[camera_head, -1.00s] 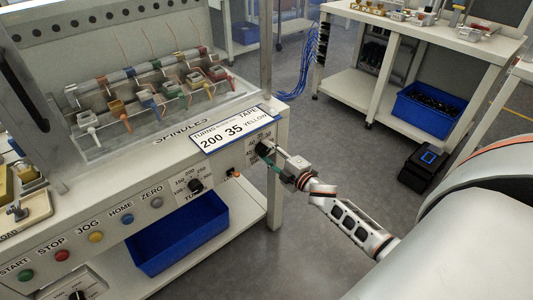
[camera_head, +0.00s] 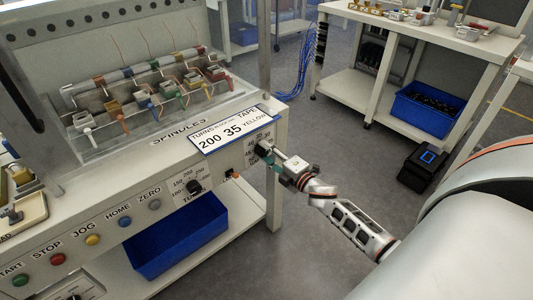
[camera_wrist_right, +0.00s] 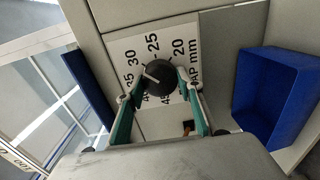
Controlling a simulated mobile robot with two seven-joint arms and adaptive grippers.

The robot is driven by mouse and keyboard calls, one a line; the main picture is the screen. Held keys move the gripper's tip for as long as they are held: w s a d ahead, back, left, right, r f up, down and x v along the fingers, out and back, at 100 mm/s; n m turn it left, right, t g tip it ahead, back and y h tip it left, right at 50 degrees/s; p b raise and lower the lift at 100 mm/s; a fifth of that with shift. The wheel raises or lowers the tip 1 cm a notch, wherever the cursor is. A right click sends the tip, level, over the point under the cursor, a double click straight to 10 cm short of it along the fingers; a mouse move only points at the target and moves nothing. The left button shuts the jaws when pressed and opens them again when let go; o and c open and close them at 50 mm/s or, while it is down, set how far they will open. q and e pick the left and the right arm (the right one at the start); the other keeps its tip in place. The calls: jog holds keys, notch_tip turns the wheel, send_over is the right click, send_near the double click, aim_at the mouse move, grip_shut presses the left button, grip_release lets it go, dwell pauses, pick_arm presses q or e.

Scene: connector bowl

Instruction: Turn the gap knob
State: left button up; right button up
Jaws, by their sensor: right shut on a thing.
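The gap knob (camera_wrist_right: 158,79) is a round black knob with a white pointer line, on a white scale plate (camera_wrist_right: 124,46) marked in mm. The pointer slants up-left in the wrist view, toward the 30 and 35 marks; I cannot tell exactly which. My right gripper (camera_wrist_right: 160,82) has its teal fingers on either side of the knob and is shut on it. In the head view the right gripper (camera_head: 268,153) reaches the panel's right end, largely covering the knob. My left gripper is not in view.
A sign (camera_head: 235,129) above the panel reads 200, 35 and yellow. The turns knob (camera_head: 194,187) and several coloured buttons lie left along the panel. A blue bin (camera_head: 178,240) sits below. Colored spindle parts stand on top.

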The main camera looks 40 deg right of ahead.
jog(key=o, duration=1)
jog(key=shift+o, duration=0.4)
jog(key=shift+s, duration=0.45)
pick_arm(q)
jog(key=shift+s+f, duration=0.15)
pick_arm(e)
jog(key=s+d, duration=0.1)
jog(key=s, duration=1)
jog(key=shift+r, duration=0.15)
